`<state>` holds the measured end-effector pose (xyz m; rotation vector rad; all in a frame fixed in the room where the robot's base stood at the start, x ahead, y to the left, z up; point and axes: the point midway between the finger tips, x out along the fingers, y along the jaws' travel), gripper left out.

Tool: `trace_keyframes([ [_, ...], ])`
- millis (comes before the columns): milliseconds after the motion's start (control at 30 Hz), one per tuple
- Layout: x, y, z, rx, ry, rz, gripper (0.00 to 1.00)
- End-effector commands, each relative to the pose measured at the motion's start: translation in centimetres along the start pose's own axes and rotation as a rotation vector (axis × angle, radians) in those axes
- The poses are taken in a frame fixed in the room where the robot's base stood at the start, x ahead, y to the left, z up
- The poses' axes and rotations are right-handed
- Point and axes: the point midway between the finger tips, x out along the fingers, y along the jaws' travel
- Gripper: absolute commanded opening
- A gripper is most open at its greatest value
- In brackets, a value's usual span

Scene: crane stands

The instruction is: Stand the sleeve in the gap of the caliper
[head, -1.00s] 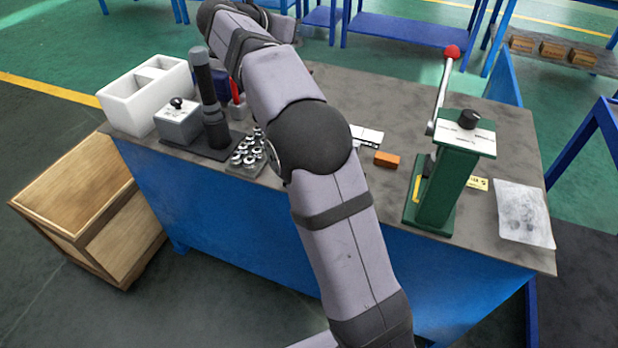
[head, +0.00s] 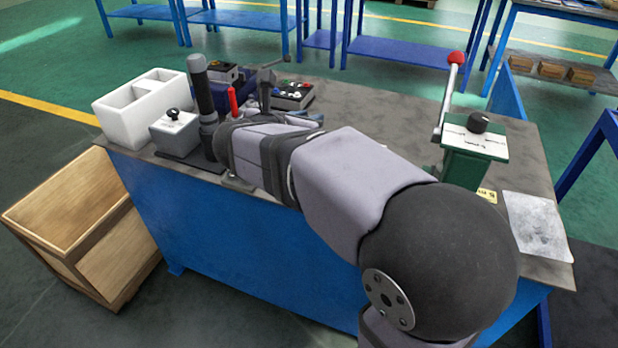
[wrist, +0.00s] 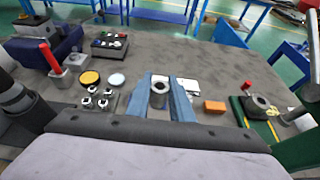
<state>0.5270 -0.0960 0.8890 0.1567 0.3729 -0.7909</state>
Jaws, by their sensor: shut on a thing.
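The sleeve (wrist: 159,93) is a short grey metal ring with a dark bore, held between the two blue fingers of my gripper (wrist: 160,95) in the wrist view. Its open end faces the camera. In the head view only a bit of my gripper (head: 308,118) shows beyond my arm, and the sleeve is hidden. A flat white item with dark marks (wrist: 188,84) lies on the bench just beyond and right of the fingers. It may be the caliper, but it is partly covered and I cannot make out its gap.
Several shiny metal parts (wrist: 92,100) stand left of the fingers, with yellow and pale discs behind. An orange block (wrist: 214,106) lies right. A green press (head: 476,150) with a red-knobbed lever stands farther right. A white bin (head: 143,105) is far left. The bench's back middle is clear.

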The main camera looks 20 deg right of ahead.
Motion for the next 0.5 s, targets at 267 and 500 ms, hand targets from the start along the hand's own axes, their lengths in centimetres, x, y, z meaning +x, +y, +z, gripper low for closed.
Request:
trace_keyframes([
  [267, 0.2, -0.5, -1.7, -0.004, -0.002, 0.012, 0.0],
  [500, 1.0, -0.5, -3.4, -0.01, 0.0, 0.015, 0.0],
])
